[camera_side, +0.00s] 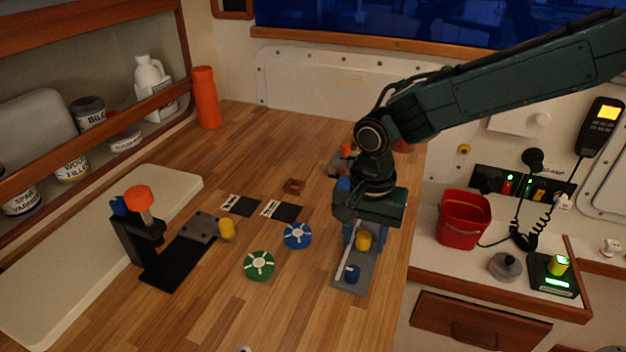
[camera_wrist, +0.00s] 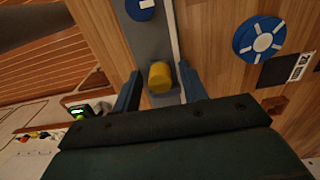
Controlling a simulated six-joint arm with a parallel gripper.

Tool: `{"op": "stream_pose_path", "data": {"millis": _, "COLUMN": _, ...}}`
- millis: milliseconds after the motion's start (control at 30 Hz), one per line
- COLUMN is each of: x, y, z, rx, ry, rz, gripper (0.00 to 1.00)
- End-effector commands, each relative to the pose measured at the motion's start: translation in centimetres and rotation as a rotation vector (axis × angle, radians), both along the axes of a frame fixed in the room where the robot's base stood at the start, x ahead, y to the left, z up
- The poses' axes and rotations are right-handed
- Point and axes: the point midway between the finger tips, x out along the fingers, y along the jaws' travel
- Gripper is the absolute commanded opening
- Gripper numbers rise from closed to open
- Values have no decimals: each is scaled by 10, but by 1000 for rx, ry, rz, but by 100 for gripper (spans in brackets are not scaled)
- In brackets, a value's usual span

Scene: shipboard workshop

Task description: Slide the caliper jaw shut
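A long grey rail (camera_side: 349,284) with a yellow knob (camera_side: 363,240) and a blue knob (camera_side: 352,273) lies near the right edge of the wooden bench. My gripper (camera_side: 364,247) is low over this rail. In the wrist view my gripper (camera_wrist: 160,72) is open, with one blue finger on each side of the yellow knob (camera_wrist: 160,77) and gaps visible. A second, black-railed device (camera_side: 178,262) stands at left, with an upright end, an orange knob (camera_side: 138,198) and a grey block (camera_side: 201,229) with a yellow knob. I cannot tell which device is the caliper. My wrist hides part of the grey-railed device.
A green disc (camera_side: 259,265) and a blue disc (camera_side: 297,236) lie between the two devices. Black-and-white cards (camera_side: 283,211) and a small brown tray (camera_side: 294,187) lie behind them. A red bucket (camera_side: 463,220) stands right of the bench. The front middle of the bench is mostly clear.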

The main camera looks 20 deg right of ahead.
Motion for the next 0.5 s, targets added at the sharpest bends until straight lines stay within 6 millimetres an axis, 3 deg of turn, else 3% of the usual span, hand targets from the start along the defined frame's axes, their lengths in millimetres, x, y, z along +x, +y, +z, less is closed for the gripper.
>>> {"op": "stream_pose_path", "data": {"millis": 33, "x": 0, "y": 0, "z": 0, "rx": 0, "ry": 0, "rz": 0, "gripper": 33}}
{"op": "stream_pose_path", "data": {"millis": 200, "x": 0, "y": 0, "z": 0, "rx": 0, "ry": 0, "rz": 0, "gripper": 2}}
{"op": "stream_pose_path", "data": {"millis": 500, "x": 13, "y": -12, "z": 1, "rx": 1, "ry": -1, "rz": -4, "gripper": 2}}
